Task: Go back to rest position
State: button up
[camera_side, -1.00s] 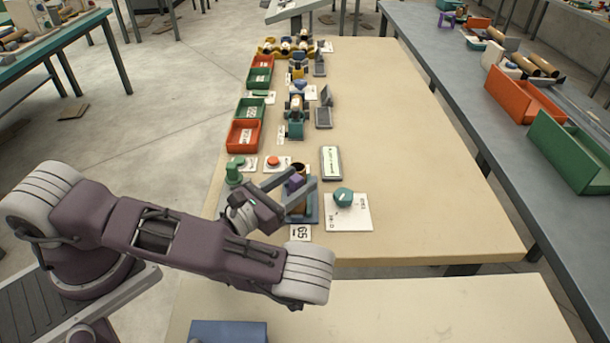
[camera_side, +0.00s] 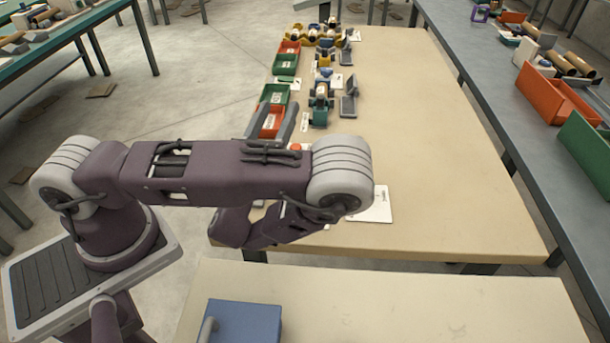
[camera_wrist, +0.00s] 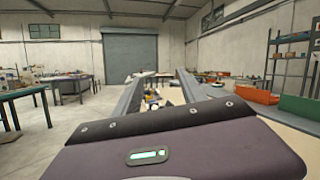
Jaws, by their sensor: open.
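My gripper (camera_side: 278,105) is raised above the left side of the beige work table (camera_side: 430,180) in the side view. Its two grey fingers are apart, with nothing between them, and overlap the red and green bins in the picture. In the wrist view my gripper (camera_wrist: 159,74) points level across the room, its fingers spread and empty. The winder at the near end of the table is hidden behind my arm. A corner of a white card (camera_side: 376,207) shows beside my arm.
A green bin (camera_side: 275,94) and several small machines line the table's left side. A red button (camera_side: 296,147) peeks over my arm. A blue box (camera_side: 240,321) stands on the near bench. The table's right half is clear. A grey bench (camera_side: 510,110) with bins runs along the right.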

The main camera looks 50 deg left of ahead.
jog(key=s+a+r+n+g+y, duration=0.3)
jog(key=s+a+r+n+g, duration=0.15)
jog(key=s+n+g, duration=0.45)
jog(key=s+a+r+n+g+y, duration=0.35)
jog(key=s+a+n+g, duration=0.25)
jog(key=n+g, duration=0.35)
jog(key=s+d+f+n+g+h, duration=0.3)
jog(key=s+n+g+h, duration=0.15)
jog(key=s+h, duration=0.3)
jog(key=s+d+n+t+h, duration=0.1)
jog(key=d+n+t+h, duration=0.2)
jog(key=d+h, duration=0.4)
jog(key=w+d+r+n+t+h, duration=0.1)
jog(key=w+d+r+t+h, duration=0.2)
jog(key=d+r+t, duration=0.3)
jog(key=shift+w+d+t, duration=0.5)
jog(key=shift+d, duration=0.6)
